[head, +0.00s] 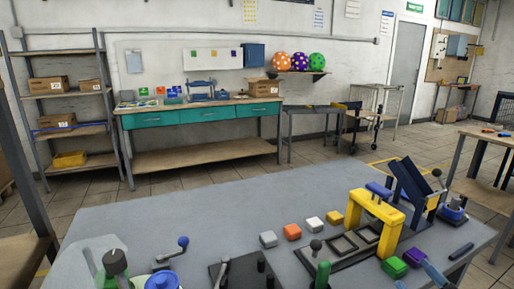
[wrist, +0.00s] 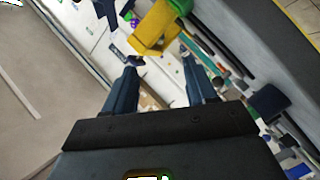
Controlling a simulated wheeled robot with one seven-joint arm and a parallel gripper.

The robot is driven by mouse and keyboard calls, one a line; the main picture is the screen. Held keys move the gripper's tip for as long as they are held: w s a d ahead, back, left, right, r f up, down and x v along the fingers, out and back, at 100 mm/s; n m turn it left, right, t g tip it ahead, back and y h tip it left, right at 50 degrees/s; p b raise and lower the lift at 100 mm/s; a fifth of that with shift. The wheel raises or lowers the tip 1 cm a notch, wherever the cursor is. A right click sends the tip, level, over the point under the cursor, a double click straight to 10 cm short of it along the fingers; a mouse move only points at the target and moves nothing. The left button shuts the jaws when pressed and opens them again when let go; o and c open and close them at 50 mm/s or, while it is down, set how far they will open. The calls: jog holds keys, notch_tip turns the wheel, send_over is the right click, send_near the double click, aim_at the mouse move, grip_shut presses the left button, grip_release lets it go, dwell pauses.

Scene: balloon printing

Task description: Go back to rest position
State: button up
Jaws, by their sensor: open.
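My gripper (wrist: 158,65) shows in the wrist view with its two dark blue fingers apart and nothing between them. Beyond the fingertips, a yellow part (wrist: 154,32) lies at the top middle of that view. Several small tools and parts lie to its right, tilted in the picture. I cannot make out my gripper for certain in the head view. There a grey table (head: 150,215) fills the front, with a yellow arch (head: 377,208) standing at its right.
Several small blocks, among them an orange block (head: 292,231) and a green block (head: 394,267), sit near the arch. The left middle of the table is bare. A teal-drawered bench (head: 160,120) and a metal shelf (head: 70,105) stand at the back wall.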

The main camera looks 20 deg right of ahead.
jog(key=s+a+f+y, duration=0.2)
jog(key=s+a+y, duration=0.1)
jog(key=s+a, duration=0.35)
jog(key=s+a+f+y, duration=0.3)
jog(key=s+a, duration=0.3)
jog(key=s, duration=0.1)
jog(key=s+a+r+m, duration=0.2)
jog(key=s+a, duration=0.1)
jog(key=s, duration=0.2)
jog(key=s+a+r+m+y, duration=0.1)
jog(key=s+a+m, duration=0.2)
jog(key=s+a, duration=0.1)
jog(key=shift+v, duration=0.95)
jog(key=shift+c, duration=0.3)
